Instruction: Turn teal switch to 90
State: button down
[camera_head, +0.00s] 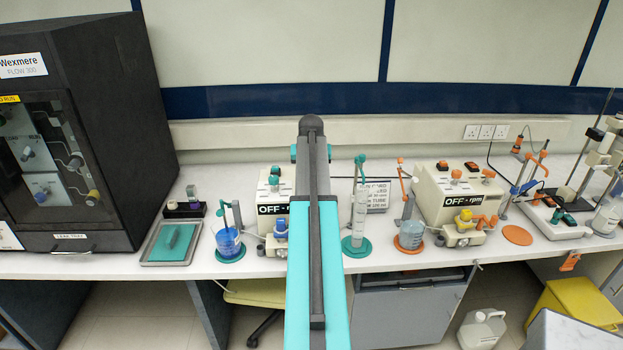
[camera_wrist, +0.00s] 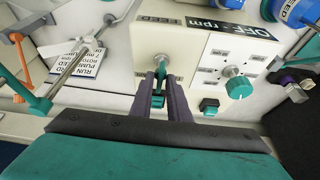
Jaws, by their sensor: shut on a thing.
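In the wrist view, which looks at the pump box upside down, my gripper (camera_wrist: 163,80) is shut on a teal switch (camera_wrist: 158,99). In the head view my arm covers the gripper and the held switch.
In the wrist view, a teal-topped button (camera_wrist: 209,106) is close to my right finger. A metal rod with a teal clamp (camera_wrist: 38,103) and an orange stand (camera_wrist: 18,50) are at left. In the head view, the teal mat (camera_head: 231,255) with a beaker is left of my arm.

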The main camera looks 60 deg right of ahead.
jog(key=m, duration=0.1)
jog(key=m+g+b, duration=0.1)
jog(key=m, duration=0.1)
jog(key=m+g, duration=0.1)
jog(key=shift+w+a+f+m+h+b, duration=0.1)
jog(key=shift+w+a+m+h+b, duration=0.05)
jog(key=shift+w+m+h+b, duration=0.2)
jog(key=shift+m+g+b, duration=0.6)
jog(key=shift+m+b, duration=0.15)
jog(key=shift+m, duration=1.1)
jog(key=c, duration=1.7)
grip_release()
jog(key=shift+w+a, duration=0.1)
jog(key=shift+r, duration=0.3)
jog(key=shift+b+v, duration=1.8)
jog(key=shift+v, duration=4.9)
